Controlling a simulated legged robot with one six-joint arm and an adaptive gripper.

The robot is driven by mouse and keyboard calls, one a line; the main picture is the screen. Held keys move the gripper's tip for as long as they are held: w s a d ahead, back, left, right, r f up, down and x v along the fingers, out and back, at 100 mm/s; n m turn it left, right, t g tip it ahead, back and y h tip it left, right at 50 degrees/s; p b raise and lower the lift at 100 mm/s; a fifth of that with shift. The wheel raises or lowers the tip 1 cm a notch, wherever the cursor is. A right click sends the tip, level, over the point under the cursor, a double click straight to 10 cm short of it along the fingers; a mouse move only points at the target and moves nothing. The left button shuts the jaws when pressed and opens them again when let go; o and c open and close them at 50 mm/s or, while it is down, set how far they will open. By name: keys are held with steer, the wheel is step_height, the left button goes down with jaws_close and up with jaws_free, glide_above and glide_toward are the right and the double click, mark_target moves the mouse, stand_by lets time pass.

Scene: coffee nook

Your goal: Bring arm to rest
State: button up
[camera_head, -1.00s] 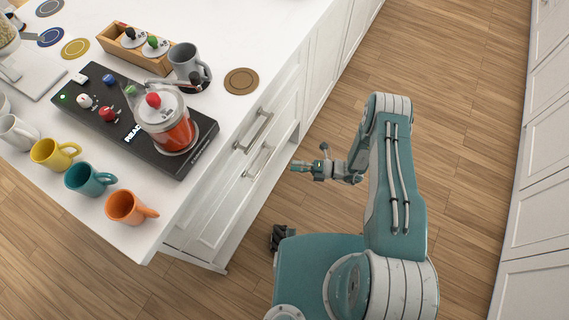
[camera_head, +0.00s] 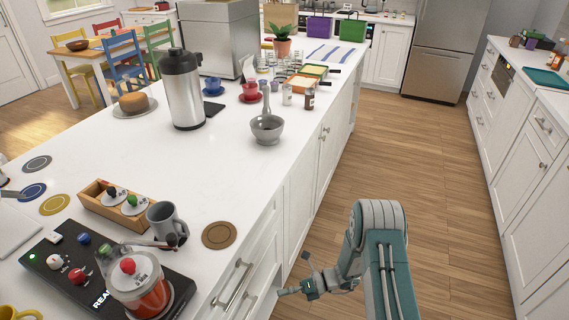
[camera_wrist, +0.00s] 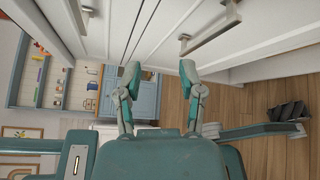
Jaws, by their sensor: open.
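My gripper (camera_head: 293,291) hangs beside the counter's drawer front, low at the bottom middle of the head view, with my arm folded behind it. In the wrist view my gripper (camera_wrist: 160,72) has its two fingers spread apart with nothing between them. A drawer handle (camera_wrist: 211,30) and the white drawer fronts lie beyond the fingertips. The gripper holds nothing and looks apart from the drawers.
The white counter (camera_head: 130,150) runs along the left, with a black base (camera_head: 75,250) bearing a glass jug (camera_head: 137,285), a grey mug (camera_head: 166,222), a steel flask (camera_head: 184,90) and a mortar (camera_head: 267,128). The wooden floor (camera_head: 430,150) on the right is clear.

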steer(key=s+d+r+n+h, duration=0.2)
steer(key=d+r+n+h, duration=0.15)
steer(key=r+n, duration=0.65)
steer(key=s+d+r+n+h, duration=0.2)
steer(key=r+n+h, duration=0.3)
steer(key=r, duration=1)
steer(key=s+d+r+n+t+h, duration=0.3)
steer(key=s+d+r+n+t, duration=0.1)
steer(key=s+r+n, duration=0.3)
steer(key=s+d+r+n+t+h, duration=0.4)
steer(key=s+d+r+n, duration=0.2)
steer(key=s+r+n, duration=0.1)
steer(key=shift+s+r+t, duration=0.4)
steer(key=shift+s+r, duration=0.05)
steer(key=shift+r, duration=0.15)
steer(key=shift+a+h, duration=0.15)
steer(key=shift+h, duration=0.1)
